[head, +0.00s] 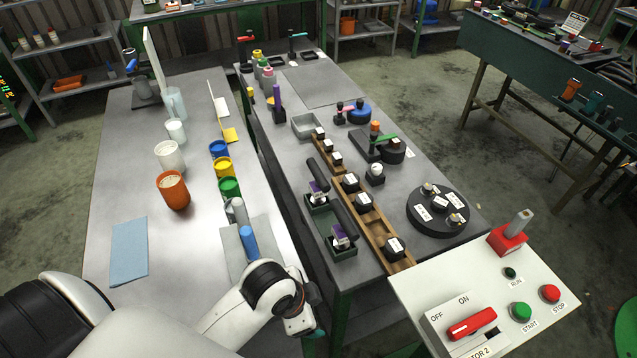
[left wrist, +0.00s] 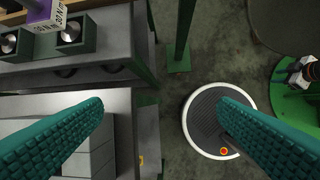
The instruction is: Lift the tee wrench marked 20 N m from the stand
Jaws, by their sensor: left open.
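Two tee wrenches with black bar handles and purple, white-labelled blocks stand in a dark green stand (head: 316,222) on the right bench: a rear one (head: 317,188) and a front one (head: 341,238). Their labels are too small to read in the head view. In the left wrist view, part of a purple wrench block (left wrist: 44,14) shows at the top left; its label appears to read 30 N m, and the rest is cut off. My left gripper (head: 310,327) is low in front of the benches, apart from the stand. Its teal fingers (left wrist: 160,108) are wide open and empty, above the floor.
A wooden rack (head: 376,232) with labelled black blocks stands right of the stand. A control box (head: 480,290) with a red switch is at the front right. A narrow gap separates the benches.

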